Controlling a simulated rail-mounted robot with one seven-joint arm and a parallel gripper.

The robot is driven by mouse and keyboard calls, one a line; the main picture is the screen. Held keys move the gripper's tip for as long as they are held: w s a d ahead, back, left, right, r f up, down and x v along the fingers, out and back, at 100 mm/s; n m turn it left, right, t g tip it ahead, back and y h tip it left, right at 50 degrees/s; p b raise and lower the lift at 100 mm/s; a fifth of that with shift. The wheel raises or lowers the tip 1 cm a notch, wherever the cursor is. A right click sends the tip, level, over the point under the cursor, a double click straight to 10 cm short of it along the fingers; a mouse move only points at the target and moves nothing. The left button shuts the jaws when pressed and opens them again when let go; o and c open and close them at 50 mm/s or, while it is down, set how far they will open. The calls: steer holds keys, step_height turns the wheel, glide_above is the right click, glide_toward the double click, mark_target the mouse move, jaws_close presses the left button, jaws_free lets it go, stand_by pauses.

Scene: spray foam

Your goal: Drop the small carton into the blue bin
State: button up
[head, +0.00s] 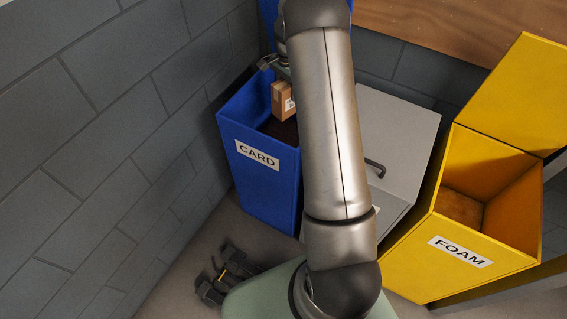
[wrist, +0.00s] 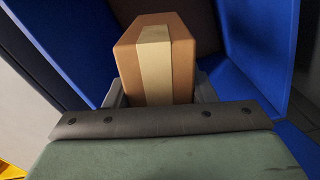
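The small carton (head: 283,100) is a brown box with a white label in the head view. In the wrist view the carton (wrist: 155,60) shows a pale tape strip down its middle and sits between the fingers of my gripper (wrist: 158,90). My gripper is shut on it. The blue bin (head: 262,188), marked CARD, has its lid raised; its blue walls (wrist: 255,50) surround the carton in the wrist view. The carton is over or within the bin's mouth; its exact height is hard to tell. My arm hides the bin's right part and much of the gripper in the head view.
A grey box with a dark handle (head: 400,125) stands right of the blue bin. A yellow bin marked FOAM (head: 415,255) stands open at the right. A grey block wall (head: 110,130) runs close along the left. Dark objects (head: 222,278) lie on the floor in front.

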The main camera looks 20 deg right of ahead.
steer(key=o, duration=0.4)
steer(key=shift+o, duration=0.2)
step_height(320, 180, up, 18)
steer(key=shift+f, duration=0.25)
